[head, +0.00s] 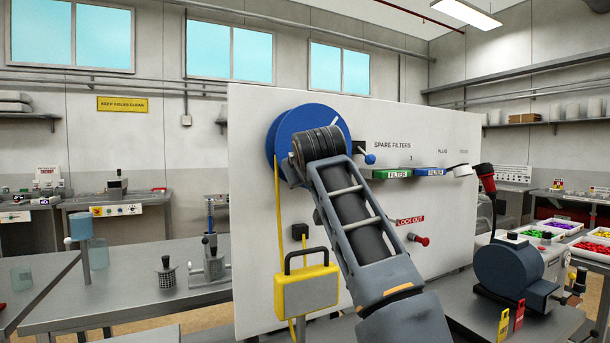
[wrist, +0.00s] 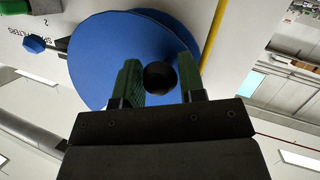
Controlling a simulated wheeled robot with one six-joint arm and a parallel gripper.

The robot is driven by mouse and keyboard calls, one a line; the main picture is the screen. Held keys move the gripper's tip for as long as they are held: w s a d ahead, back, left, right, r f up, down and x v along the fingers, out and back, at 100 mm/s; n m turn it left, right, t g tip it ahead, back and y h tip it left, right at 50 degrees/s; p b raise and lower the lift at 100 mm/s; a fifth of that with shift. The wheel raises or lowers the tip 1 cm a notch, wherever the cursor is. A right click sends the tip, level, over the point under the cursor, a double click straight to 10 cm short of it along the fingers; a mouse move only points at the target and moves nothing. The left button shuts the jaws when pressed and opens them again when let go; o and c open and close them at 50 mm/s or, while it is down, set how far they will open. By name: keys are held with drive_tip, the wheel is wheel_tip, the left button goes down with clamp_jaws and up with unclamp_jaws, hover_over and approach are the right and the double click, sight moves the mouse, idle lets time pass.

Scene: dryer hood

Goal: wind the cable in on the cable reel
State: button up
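The cable reel (head: 283,128) is a large blue disc on the white panel; it also fills the back of the wrist view (wrist: 110,50). A yellow cable (head: 278,200) hangs from its left side and also shows in the wrist view (wrist: 215,40). My gripper (head: 318,143) is in front of the reel and covers much of its face in the head view. The knob's arm is hidden.
A yellow case (head: 306,291) with a black handle hangs below the reel, near the cable. On the panel are a blue-tipped lever (head: 370,159), green (head: 398,174) and blue (head: 430,172) filters, and a red knob (head: 420,240). A blue-grey motor (head: 510,268) stands right.

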drive_tip(key=o, duration=0.4)
drive_tip(key=shift+c, duration=0.2)
drive_tip(key=b+v, duration=0.3)
drive_tip(key=v, duration=1)
drive_tip(key=shift+s, duration=0.4)
drive_tip(key=shift+r, duration=0.1)
